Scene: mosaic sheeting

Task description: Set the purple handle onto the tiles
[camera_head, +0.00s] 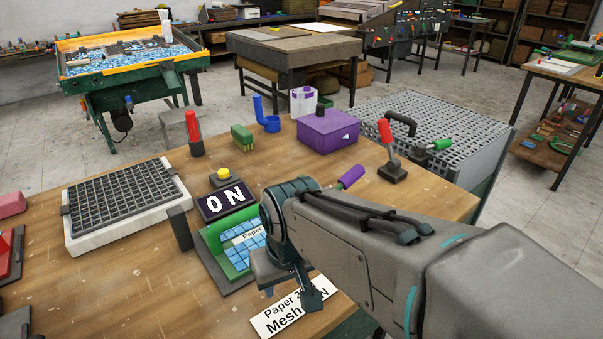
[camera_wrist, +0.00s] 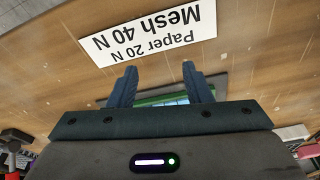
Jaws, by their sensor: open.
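The purple handle (camera_head: 351,176) sticks up at a slant from behind my arm in the head view. Its lower end is hidden by the arm. The blue tiles (camera_head: 239,258) lie in a green holder (camera_head: 212,238) on the table, with a paper label on them. My gripper (camera_wrist: 160,88) is open and empty, pointing down just right of the tiles in the head view. In the wrist view, part of the tiles (camera_wrist: 172,101) shows between the fingers. The purple handle does not show in the wrist view.
A white sign (camera_head: 292,306) lies in front of the holder. A black grid tray (camera_head: 125,198) is at left, a purple box (camera_head: 327,131) and red-handled lever (camera_head: 388,152) at back.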

